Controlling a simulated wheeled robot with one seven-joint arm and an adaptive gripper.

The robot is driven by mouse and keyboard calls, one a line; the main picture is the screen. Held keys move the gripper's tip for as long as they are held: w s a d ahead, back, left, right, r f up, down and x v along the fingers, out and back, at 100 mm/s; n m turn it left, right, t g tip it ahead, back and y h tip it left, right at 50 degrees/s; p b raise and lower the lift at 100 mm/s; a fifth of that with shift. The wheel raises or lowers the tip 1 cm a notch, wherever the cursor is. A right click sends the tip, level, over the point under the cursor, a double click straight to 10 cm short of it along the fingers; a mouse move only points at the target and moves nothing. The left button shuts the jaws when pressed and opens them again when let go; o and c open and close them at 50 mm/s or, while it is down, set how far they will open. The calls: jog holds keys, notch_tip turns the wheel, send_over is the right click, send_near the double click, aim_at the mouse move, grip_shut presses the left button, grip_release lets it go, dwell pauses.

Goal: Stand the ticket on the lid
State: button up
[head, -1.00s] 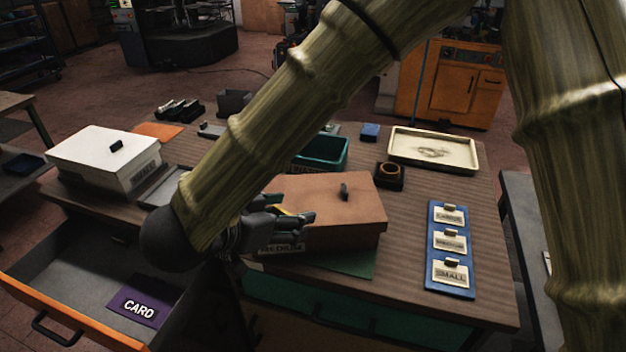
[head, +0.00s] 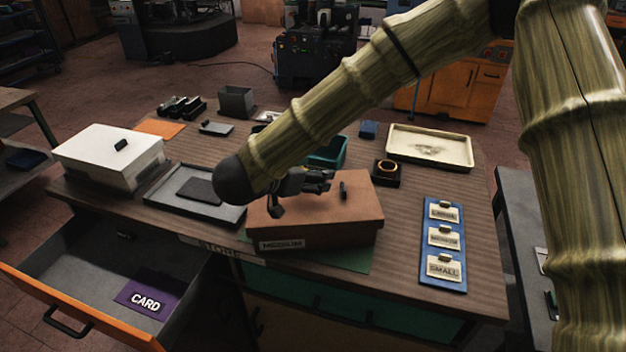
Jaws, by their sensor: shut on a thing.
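The brown box (head: 330,228) with a MEDIUM label on its front stands near the table's front edge. Its lid (head: 358,208) is on and carries a small dark knob (head: 343,190). My gripper (head: 328,181) is above the left part of the lid, its fingers pointing right toward the knob. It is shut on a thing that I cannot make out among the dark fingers. Three pale tickets, LARGE (head: 443,213), MEDIUM (head: 444,238) and SMALL (head: 443,268), sit on a blue board (head: 457,285) right of the box.
A white box (head: 105,160) stands at the left. A grey tray (head: 165,202) with a dark plate lies between the boxes. An open drawer (head: 75,262) holds a purple CARD sign (head: 143,298). A green bin (head: 328,158), dark cup (head: 386,172) and cream tray (head: 432,147) stand behind.

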aim_at(313, 182)
jog(key=shift+w+d+r, duration=0.1)
jog(key=shift+w+d, duration=0.05)
jog(key=shift+w, duration=0.15)
jog(key=shift+w+f+p, duration=0.15)
jog(key=shift+f+p, duration=0.15)
jog(key=shift+p, duration=0.05)
jog(key=shift+f+p, duration=0.45)
jog(key=shift+f, duration=1.1)
jog(key=shift+f, duration=0.1)
jog(key=o, duration=0.7)
jog(key=b+v, duration=0.3)
jog(key=v, duration=0.9)
